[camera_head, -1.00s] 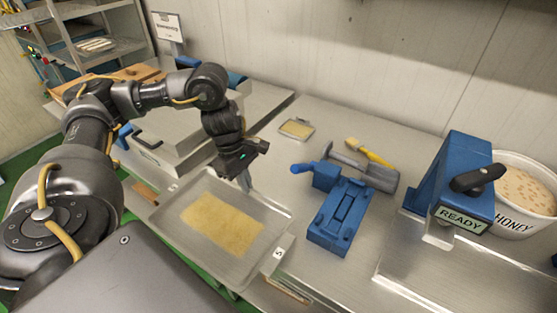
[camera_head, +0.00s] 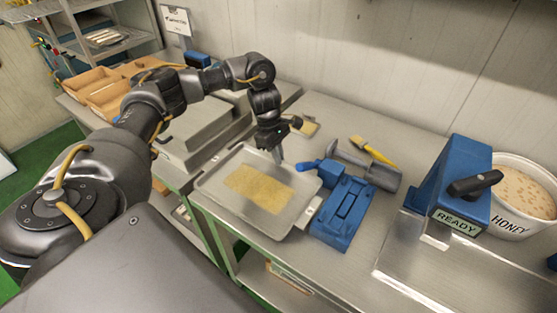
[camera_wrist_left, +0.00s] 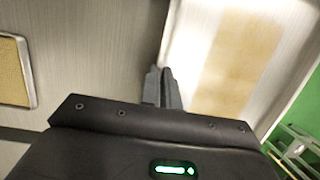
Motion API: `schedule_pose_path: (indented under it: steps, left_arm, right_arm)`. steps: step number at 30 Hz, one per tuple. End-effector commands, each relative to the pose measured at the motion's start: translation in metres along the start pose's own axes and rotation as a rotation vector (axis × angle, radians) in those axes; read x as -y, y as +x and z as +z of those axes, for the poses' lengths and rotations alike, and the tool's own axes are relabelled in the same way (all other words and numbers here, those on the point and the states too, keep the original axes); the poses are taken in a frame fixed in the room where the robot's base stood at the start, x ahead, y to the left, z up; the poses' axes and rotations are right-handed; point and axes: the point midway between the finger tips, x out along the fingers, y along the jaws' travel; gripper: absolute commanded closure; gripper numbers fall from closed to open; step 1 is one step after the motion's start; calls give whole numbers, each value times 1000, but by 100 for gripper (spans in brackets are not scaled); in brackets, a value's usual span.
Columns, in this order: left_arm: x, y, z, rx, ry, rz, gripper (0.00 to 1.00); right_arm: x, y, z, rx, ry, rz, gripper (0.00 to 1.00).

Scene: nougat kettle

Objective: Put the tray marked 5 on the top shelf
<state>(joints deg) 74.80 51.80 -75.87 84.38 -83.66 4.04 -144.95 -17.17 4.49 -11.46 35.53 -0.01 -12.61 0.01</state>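The tray marked 5 (camera_head: 222,205) is a shallow metal tray with a tan slab (camera_head: 258,188) in it. It is at the front of the steel table, left of the blue press; its tag is at its right corner. My left gripper (camera_head: 279,154) is at the tray's back rim, pointing down. In the left wrist view its fingers (camera_wrist_left: 162,88) are close together at the tray's wall (camera_wrist_left: 168,45), apparently with the rim between them. A metal shelf rack (camera_head: 72,48) stands at the far left, cut off by the frame's top. My right gripper is not in view.
The blue press (camera_head: 343,212) stands close to the tray's right. A small tray (camera_wrist_left: 14,72) lies behind my left gripper. A scoop (camera_head: 383,176), a yellow-handled brush (camera_head: 372,151), the READY machine (camera_head: 460,180) and a honey tub (camera_head: 520,205) are farther right. Wooden boxes (camera_head: 92,85) are at left.

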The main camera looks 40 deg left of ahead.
Motion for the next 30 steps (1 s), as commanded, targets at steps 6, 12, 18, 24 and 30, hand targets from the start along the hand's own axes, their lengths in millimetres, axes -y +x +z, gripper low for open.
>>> schedule_pose_path:
  steps: [6, 12, 18, 24, 30]
  left_arm:
    - [0, 19, -5, 2, -2, 0, 100]
    - [0, 20, -5, 1, -1, 1, 100]
    - [0, 22, -6, 0, -1, 0, 93]
    - [0, 22, -6, 0, -1, 0, 75]
    - [0, 21, -6, 0, -1, 0, 75]
  right_arm:
    - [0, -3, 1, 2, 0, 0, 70]
    - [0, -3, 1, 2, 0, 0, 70]
    - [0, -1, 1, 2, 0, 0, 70]
    - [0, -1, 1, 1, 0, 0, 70]
    - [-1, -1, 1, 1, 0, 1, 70]
